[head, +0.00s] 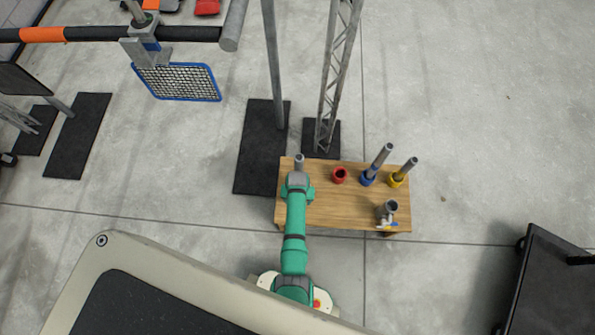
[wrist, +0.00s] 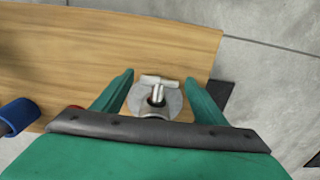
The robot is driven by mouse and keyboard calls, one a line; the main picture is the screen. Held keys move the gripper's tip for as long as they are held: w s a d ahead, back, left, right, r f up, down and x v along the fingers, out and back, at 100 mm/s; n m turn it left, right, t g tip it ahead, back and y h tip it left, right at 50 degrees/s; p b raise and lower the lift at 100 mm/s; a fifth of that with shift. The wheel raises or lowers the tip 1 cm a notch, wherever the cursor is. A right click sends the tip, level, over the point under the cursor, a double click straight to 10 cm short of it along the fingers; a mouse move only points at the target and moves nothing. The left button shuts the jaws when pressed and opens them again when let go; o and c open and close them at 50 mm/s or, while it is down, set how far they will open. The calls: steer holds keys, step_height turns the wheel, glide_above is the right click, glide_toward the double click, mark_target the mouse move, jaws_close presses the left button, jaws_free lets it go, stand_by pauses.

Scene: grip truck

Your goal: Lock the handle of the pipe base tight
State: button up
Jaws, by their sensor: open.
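A round grey metal pipe base (wrist: 170,101) with a T-shaped metal handle (wrist: 157,81) shows in the wrist view near the end of the wooden table (wrist: 130,50). My gripper (wrist: 159,76) is open, its two green fingers on either side of the base and handle, with gaps on both sides. How far the fingertips are above the base cannot be told. The lower part of the base is hidden behind my wrist. In the head view, my gripper (head: 298,186) is over the table's left end, and a short grey pipe (head: 299,161) shows just beyond it.
The table holds a red ring (head: 340,175), a blue holder (head: 368,178) and a yellow holder (head: 396,180) with grey pipes leaning in them, and a grey fitting (head: 390,207). A truss post (head: 333,85) stands behind. A black cart (head: 555,285) is at right.

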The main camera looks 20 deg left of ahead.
steer(key=shift+c, duration=0.6)
steer(key=c, duration=0.9)
steer(key=shift+c, duration=0.2)
steer(key=shift+d, duration=0.1)
steer(key=y, duration=0.2)
steer(key=d+g+y, duration=0.1)
steer(key=y, duration=0.2)
steer(key=shift+w+f+g, duration=0.15)
steer(key=shift+w+g, duration=0.05)
steer(key=shift+g, duration=0.1)
steer(key=shift+d+f+g+y, duration=0.1)
steer(key=shift+g+y, duration=0.05)
steer(key=shift+y, duration=0.5)
steer(key=shift+d+f+g+y, duration=0.1)
steer(key=shift+g+y, duration=0.05)
steer(key=shift+y, duration=0.5)
steer(key=shift+d+y, duration=0.1)
steer(key=shift+y, duration=0.6)
steer(key=o, duration=1.1)
steer(key=shift+c, duration=0.2)
